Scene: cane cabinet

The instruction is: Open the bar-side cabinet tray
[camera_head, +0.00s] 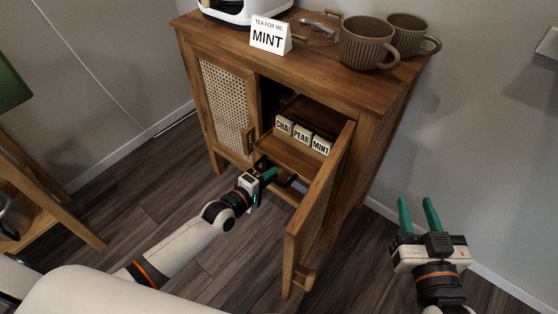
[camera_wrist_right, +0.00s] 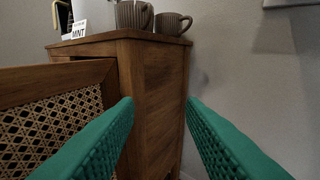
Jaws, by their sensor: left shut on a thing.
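The wooden cabinet (camera_head: 362,150) has its right door (camera_head: 318,205) swung open toward me; its left cane door (camera_head: 226,105) is closed. Inside the right bay, a wooden tray (camera_head: 290,158) sticks out partway and carries small boxes marked CHA, PEAR and MINT (camera_head: 321,145). My left gripper (camera_head: 276,176) is shut on the front of the tray; its fingertips are partly hidden, so the exact gripped part is unclear. My right gripper (camera_head: 418,212) is open and empty, right of the cabinet. Its green fingers stand apart in the right wrist view (camera_wrist_right: 160,125).
Two brown mugs (camera_head: 367,42) (camera_head: 407,34), a MINT sign (camera_head: 270,36) and a white appliance (camera_head: 238,9) stand on the cabinet top. The open door stands close to the right of my left gripper. A wooden stand (camera_head: 48,190) is at the left. Floor between is clear.

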